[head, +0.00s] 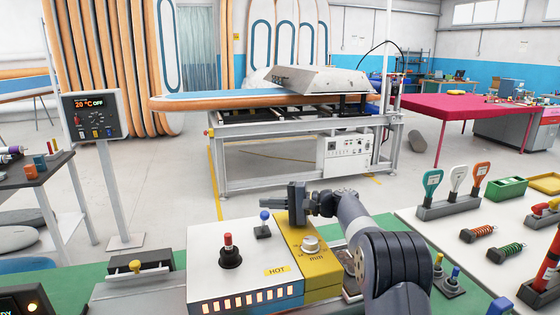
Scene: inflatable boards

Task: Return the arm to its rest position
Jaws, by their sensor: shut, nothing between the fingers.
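My arm reaches in from the bottom right of the head view and bends to the left. My gripper (296,203) is at its end, dark grey, shut and empty. In the picture it overlaps the back of the yellow control box (318,268) with a round knob. I cannot tell its exact height above the box, and no object is held. The arm's links hide part of the bench behind them.
A white control box (213,266) with a red-topped joystick (230,250) adjoins the yellow box. A blue-knobbed lever (264,224) stands just left of my gripper. At right, a white board (470,225) carries coloured handles and springs. Beyond is a press table (290,125).

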